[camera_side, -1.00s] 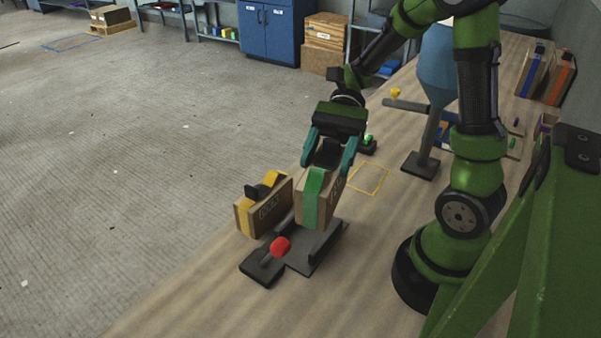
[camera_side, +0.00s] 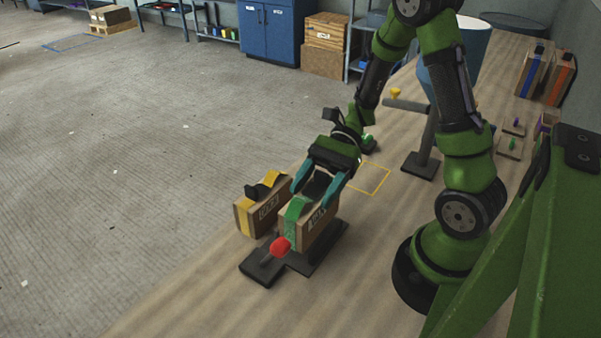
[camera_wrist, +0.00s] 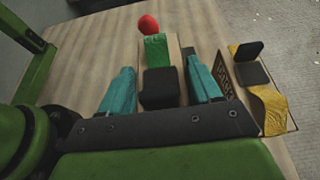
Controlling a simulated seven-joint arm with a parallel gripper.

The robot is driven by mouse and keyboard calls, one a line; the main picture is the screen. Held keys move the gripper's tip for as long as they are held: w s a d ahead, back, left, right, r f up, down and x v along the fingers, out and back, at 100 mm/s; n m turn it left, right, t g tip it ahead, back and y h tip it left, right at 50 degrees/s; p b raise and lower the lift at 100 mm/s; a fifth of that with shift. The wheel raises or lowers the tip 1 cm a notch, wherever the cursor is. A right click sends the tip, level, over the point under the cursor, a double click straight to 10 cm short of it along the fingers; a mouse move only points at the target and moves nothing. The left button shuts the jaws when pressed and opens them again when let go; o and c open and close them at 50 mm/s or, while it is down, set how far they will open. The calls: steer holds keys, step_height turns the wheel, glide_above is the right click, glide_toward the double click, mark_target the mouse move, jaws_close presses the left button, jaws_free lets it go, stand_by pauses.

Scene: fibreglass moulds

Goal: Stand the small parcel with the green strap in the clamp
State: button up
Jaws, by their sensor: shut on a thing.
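The small parcel with the green strap (camera_side: 310,228) is a brown box with a black handle on top. My gripper (camera_side: 318,190) is shut on it, with teal fingers at either side. The parcel stands about level over the dark clamp (camera_side: 330,252), which has a red knob (camera_side: 280,245) at its front end. I cannot tell whether the parcel touches the clamp's base. In the wrist view the green strap (camera_wrist: 158,50) shows between the fingers (camera_wrist: 163,90), with the red knob (camera_wrist: 148,25) just beyond it.
A parcel with a yellow strap (camera_side: 258,208) stands close to the left of the clamp; it also shows in the wrist view (camera_wrist: 258,88). A yellow outlined square (camera_side: 370,180) on the bench is empty. A stand (camera_side: 424,150) rises behind. Blue- and orange-strapped parcels stand far right.

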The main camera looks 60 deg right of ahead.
steer(key=shift+f, duration=1.9)
steer(key=shift+f, duration=0.1)
steer(key=o, duration=1.6)
steer(key=v, duration=1.2)
steer(key=s+a+r+n+h, duration=0.1)
steer(key=a+r+n+h, duration=0.1)
steer(key=n, duration=0.1)
steer(key=a+r+n+h, duration=0.2)
steer(key=n+h, duration=0.1)
steer(key=s+a+r+n+h, duration=0.1)
steer(key=a+r+n+h, duration=0.1)
steer(key=a+h, duration=0.1)
steer(key=shift+s+a+n, duration=0.1)
steer(key=shift+s+n, duration=0.2)
steer(key=shift+n, duration=0.1)
steer(key=a+r+n+t+h, duration=0.3)
steer(key=r+n+t, duration=0.2)
steer(key=r+t, duration=0.1)
steer(key=shift+a+r+t, duration=0.3)
steer(key=shift+t, duration=0.3)
